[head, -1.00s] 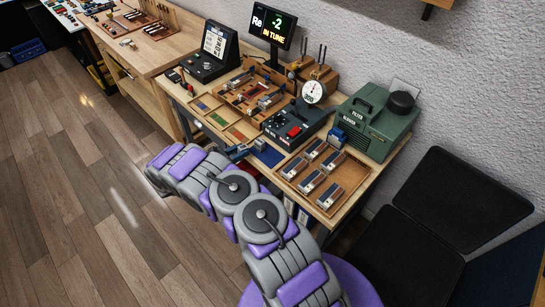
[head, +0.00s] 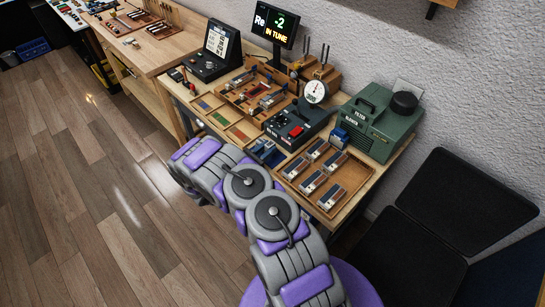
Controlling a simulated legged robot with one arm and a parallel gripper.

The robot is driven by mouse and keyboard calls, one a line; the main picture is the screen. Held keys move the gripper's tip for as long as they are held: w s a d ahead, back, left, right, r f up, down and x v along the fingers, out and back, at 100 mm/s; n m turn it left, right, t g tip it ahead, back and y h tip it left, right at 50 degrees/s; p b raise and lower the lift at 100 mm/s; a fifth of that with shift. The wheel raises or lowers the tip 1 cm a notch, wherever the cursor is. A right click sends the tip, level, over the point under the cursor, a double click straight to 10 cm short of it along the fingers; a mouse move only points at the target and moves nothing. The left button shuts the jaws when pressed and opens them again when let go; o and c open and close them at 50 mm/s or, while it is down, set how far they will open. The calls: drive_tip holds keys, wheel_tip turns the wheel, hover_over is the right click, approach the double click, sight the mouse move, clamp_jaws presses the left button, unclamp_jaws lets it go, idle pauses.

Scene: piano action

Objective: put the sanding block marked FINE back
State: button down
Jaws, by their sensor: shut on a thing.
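My gripper (head: 262,148) is small in the head view, at the front edge of the bench just left of the wooden tray. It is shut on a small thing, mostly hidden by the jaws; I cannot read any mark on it. A dark blue pad (head: 276,158) lies on the bench under and beside the gripper. Several small blocks with grey tops and brown sides lie in rows in the wooden tray (head: 327,210) to the right. Their marks are too small to read, so I cannot tell which is FINE.
A black box with a red switch (head: 296,131) and a round dial gauge (head: 316,92) stand behind the gripper. A green filter blower (head: 370,125) stands at the back right, with a blue object (head: 338,138) by it. A sectioned wooden tray (head: 240,133) lies to the left.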

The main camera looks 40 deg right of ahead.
sight(271, 160)
drive_tip(key=shift+s+d, duration=0.35)
drive_tip(key=shift+s, duration=0.3)
drive_tip(key=shift+s+f, duration=0.15)
drive_tip(key=shift+f, duration=0.2)
wheel_tip(271, 160, down, 3)
drive_tip(key=shift+d+b, duration=0.15)
drive_tip(key=shift+b, duration=0.35)
drive_tip(key=shift+d, duration=0.1)
drive_tip(key=c, duration=0.8)
unclamp_jaws()
drive_tip(key=shift+a, duration=0.2)
